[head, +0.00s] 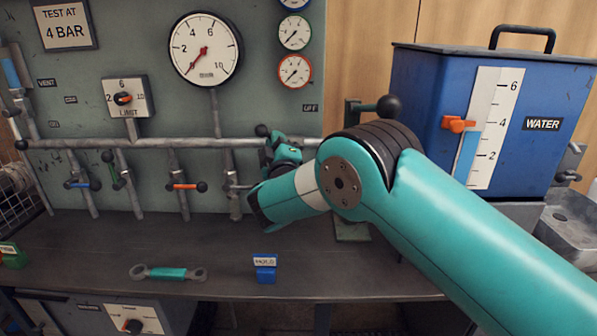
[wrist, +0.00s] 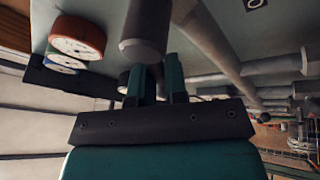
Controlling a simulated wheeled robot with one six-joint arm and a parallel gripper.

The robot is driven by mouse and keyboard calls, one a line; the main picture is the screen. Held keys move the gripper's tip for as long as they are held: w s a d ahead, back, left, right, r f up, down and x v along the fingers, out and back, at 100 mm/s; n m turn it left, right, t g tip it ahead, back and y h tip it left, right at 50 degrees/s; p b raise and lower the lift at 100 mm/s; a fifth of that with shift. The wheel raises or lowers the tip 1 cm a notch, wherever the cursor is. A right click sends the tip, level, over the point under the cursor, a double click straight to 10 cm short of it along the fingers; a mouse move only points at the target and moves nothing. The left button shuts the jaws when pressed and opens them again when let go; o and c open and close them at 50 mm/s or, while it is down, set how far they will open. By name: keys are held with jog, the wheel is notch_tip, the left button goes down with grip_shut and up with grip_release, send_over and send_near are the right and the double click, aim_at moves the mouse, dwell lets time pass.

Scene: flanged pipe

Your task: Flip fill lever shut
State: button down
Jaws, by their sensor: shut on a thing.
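My gripper (head: 280,148) is at the right part of the panel, by the horizontal pipe, and is shut on a lever. A black ball knob (head: 262,130) shows just to the left of the fingers. I take this to be the fill lever; its label and most of its handle are hidden by my gripper and arm. How far the lever is turned cannot be told.
Blue (head: 82,184), green (head: 119,178) and orange (head: 184,186) levers sit on pipes to the left. A blue water tank (head: 425,95) stands at the right, behind my arm. A wrench (head: 168,273) and a blue HOLD block (head: 265,270) lie on the bench.

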jog(key=shift+s+d+r+m+h+b, duration=0.1)
jog(key=shift+d+r+m+h+b, duration=0.4)
jog(key=shift+m+h+b, duration=1.85)
jog(key=shift+d+r+m+h+b, duration=0.25)
jog(key=shift+d+m+h+b, duration=0.6)
jog(key=shift+m+b, duration=2.9)
jog(key=shift+s+d+r+m+h+b, duration=0.1)
jog(key=shift+d+r+m+h+b, duration=0.4)
jog(key=shift+m+h+b, duration=1.8)
jog(key=shift+d+f+m+y+b, duration=0.15)
jog(key=shift+m+y+b, duration=0.15)
jog(key=shift+y+b, duration=0.65)
jog(key=shift+h, duration=0.25)
jog(key=c, duration=1.2)
grip_release()
jog(key=shift+w, duration=0.1)
jog(key=shift+c, duration=0.2)
jog(key=shift+o, duration=0.4)
jog(key=shift+b, duration=0.3)
